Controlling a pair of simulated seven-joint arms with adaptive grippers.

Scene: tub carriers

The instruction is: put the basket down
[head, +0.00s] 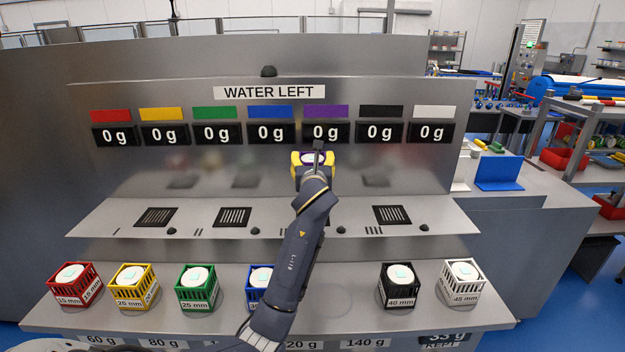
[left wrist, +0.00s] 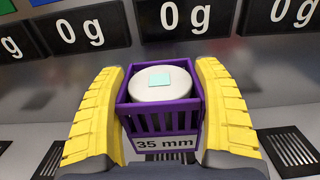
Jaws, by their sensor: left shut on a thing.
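A purple basket (left wrist: 165,121) labelled "35 mm" sits between the yellow fingers of my left gripper (left wrist: 158,85), with a round white tub (left wrist: 160,85) bearing a pale green square inside it. In the head view my left gripper (head: 313,160) is shut on the basket in front of the panel, just below the purple-tagged display. It is raised over the grated shelf (head: 270,212). My arm hides most of the basket in the head view. My right gripper is not in view.
Red (head: 73,287), yellow (head: 134,290), green (head: 199,290), blue (head: 257,298), black (head: 401,289) and white (head: 463,286) baskets stand along the front ledge. A bare gap lies between blue and black. Dark grates (head: 393,215) mark the shelf. Every display reads "0 g".

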